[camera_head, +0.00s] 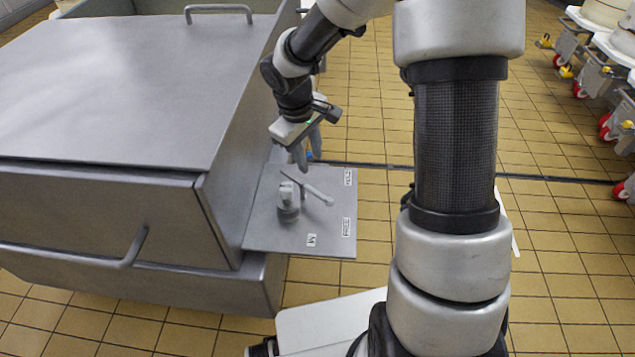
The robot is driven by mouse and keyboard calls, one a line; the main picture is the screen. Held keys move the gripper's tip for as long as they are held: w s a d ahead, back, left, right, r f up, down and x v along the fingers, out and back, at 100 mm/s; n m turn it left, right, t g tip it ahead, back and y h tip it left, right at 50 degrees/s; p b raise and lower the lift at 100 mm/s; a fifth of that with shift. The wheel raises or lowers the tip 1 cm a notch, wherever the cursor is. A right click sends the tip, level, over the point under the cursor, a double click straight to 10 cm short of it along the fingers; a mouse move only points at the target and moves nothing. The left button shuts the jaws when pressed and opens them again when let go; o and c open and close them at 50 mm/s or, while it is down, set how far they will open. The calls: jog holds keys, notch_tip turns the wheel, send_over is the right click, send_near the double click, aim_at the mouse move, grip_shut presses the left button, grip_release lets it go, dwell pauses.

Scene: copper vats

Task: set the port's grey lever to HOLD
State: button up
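The port (288,206) is a short grey cylinder standing on a flat grey plate at the side of a large metal vat. Its grey lever (315,191) is a thin bar on top, with its knobbed end pointing right and slightly towards the front of the plate. Small white labels lie around it: one at the far right (348,177), one at the right (346,227) and one at the front (311,240). Their lettering is too small to read surely. My gripper (309,162) hangs just behind and above the lever, fingers down, apart and empty.
The metal vat (120,90) with a flat lid and handles fills the left, its wall close beside the port. The plate (265,237) juts out over tiled floor (375,120). Wheeled carts (600,75) stand at the far right. My arm covers the middle right.

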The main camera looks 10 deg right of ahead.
aim_at(319, 194)
jog(key=f+b, duration=0.1)
jog(key=f, duration=0.4)
jog(key=w+d+f+b, duration=0.1)
jog(key=f, duration=0.4)
jog(key=d+f+b, duration=0.1)
jog(key=f+b, duration=0.1)
jog(key=f, duration=0.3)
jog(key=shift+w+d+f, duration=0.15)
jog(key=shift+w+d, duration=0.05)
jog(key=shift+w, duration=0.15)
grip_shut()
